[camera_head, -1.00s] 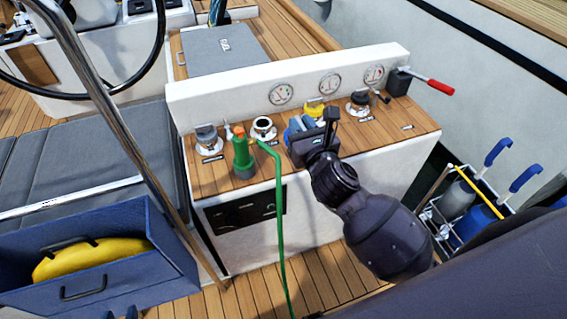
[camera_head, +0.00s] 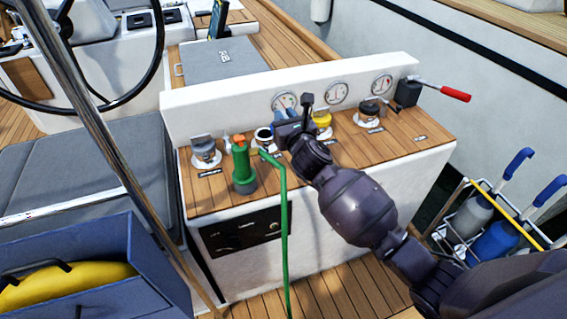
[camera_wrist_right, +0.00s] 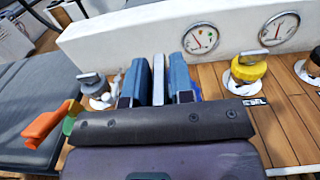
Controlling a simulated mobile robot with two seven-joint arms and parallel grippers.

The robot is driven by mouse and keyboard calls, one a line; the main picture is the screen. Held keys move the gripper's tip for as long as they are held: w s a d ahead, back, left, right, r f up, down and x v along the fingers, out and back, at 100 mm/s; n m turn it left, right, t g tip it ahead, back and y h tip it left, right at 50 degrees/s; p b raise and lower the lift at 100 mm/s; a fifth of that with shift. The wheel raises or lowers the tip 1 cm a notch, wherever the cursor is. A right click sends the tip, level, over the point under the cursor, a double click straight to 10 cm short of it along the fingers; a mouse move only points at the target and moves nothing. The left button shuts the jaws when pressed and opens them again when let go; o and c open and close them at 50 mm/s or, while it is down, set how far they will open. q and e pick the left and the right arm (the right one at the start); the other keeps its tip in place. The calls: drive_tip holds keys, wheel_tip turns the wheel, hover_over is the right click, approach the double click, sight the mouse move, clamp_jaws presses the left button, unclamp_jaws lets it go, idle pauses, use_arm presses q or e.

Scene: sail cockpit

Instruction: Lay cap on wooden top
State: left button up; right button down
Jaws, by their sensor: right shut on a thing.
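My right gripper (camera_head: 284,108) is shut, with its fingers over the wooden top (camera_head: 345,150) of the console. In the right wrist view, a narrow pale strip (camera_wrist_right: 158,80) shows between the two blue-grey fingers, and a sliver of bright blue (camera_wrist_right: 196,93) shows beside the right finger. The held thing, probably the cap, is mostly hidden by the fingers and palm. An open filler ring (camera_head: 264,135) with a dark hole stands just left of the gripper. I cannot tell if the held thing touches the top. My left gripper is out of view.
A green hose nozzle (camera_head: 242,167) stands on the front left of the top, its hose hanging down. A grey-capped filler (camera_head: 205,152), a yellow cap (camera_head: 322,121) and a dark-capped filler (camera_head: 369,110) stand there too. A white gauge panel (camera_head: 235,112) rises behind. The front right is clear.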

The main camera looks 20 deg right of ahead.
use_arm(q)
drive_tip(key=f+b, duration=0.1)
drive_tip(key=b, duration=0.1)
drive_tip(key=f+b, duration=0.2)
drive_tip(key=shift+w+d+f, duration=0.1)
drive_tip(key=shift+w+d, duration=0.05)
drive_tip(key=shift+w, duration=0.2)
use_arm(e)
wheel_tip(320, 180, down, 11)
wheel_tip(320, 180, down, 4)
drive_tip(key=shift+f+b, duration=0.1)
drive_tip(key=shift+b, duration=0.85)
drive_tip(key=shift+r, duration=0.25)
drive_tip(key=shift+f, duration=0.2)
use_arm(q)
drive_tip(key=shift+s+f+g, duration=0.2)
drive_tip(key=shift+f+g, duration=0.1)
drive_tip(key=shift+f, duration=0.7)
use_arm(e)
drive_tip(key=c, duration=1)
unclamp_jaws()
